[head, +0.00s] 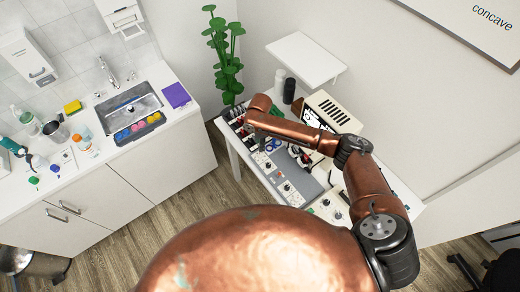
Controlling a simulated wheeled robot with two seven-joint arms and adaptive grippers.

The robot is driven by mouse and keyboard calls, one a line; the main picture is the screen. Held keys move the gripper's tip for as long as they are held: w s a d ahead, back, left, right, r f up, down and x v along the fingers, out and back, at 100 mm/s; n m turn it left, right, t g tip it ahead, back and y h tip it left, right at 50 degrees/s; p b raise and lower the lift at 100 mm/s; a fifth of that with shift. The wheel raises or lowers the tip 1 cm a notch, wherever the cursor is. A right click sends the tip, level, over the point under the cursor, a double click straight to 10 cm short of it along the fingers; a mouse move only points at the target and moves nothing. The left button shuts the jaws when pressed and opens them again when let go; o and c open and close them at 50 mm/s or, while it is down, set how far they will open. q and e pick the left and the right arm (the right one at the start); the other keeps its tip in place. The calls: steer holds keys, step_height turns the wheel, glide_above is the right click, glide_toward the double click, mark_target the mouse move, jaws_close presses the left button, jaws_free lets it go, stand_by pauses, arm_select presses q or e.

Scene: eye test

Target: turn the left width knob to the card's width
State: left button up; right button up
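My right arm, copper with dark joints, reaches in from the lower right over a white table (229,150). Its gripper (259,138) hangs above the table's left part, seen small and from above, and I cannot tell whether its fingers are open or shut. Grey panels with small knobs lie on the table: one panel (288,186) in the middle and a pale one (328,207) at the front. I cannot tell which knob is the left width knob. I cannot make out the card or its width. My arm hides part of the table. My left gripper is not in view.
A beige slotted box (334,109) stands at the table's back, near a dark cylinder (289,91). A white shelf (305,58) juts out above. A plant (226,60) stands behind. A counter with a sink (128,107) and bottles is at left.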

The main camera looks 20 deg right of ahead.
steer(key=shift+r, duration=1.55)
